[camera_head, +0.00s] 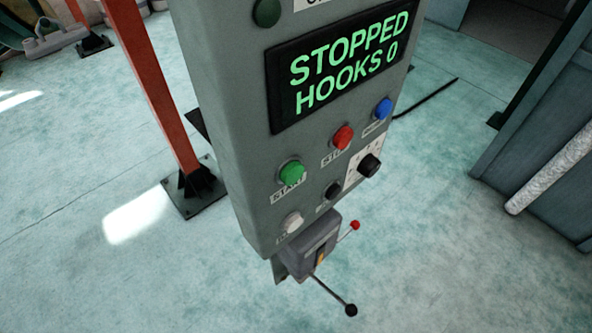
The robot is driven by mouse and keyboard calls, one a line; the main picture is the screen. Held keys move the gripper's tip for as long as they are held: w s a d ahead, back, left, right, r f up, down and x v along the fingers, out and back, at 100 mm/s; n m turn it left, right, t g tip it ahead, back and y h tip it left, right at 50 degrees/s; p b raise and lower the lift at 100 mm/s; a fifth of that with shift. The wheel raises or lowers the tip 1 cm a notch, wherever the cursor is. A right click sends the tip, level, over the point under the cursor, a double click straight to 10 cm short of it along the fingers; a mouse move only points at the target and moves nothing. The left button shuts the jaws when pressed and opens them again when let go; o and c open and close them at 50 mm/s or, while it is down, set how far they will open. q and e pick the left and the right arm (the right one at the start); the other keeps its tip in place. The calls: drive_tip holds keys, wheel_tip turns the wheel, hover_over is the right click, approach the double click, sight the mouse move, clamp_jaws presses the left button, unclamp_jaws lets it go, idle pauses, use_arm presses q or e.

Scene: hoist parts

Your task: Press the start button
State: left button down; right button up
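The start button (291,171) is a green round button at the left of the upper button row on a grey control box (222,100). A label reading START sits just below it. The display (340,68) above it reads "STOPPED HOOKS 0" in green letters. A red button (343,137) with a partly readable label and a blue button (383,108) are to its right. Neither of my grippers shows in the head view, and nothing touches the start button.
Below are a white button (293,222), a black button (333,190), a black knob (369,165) and a lever with a black ball (350,310). A red post (150,80) stands left. A teal cabinet (535,130) stands right. The floor around is mostly clear.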

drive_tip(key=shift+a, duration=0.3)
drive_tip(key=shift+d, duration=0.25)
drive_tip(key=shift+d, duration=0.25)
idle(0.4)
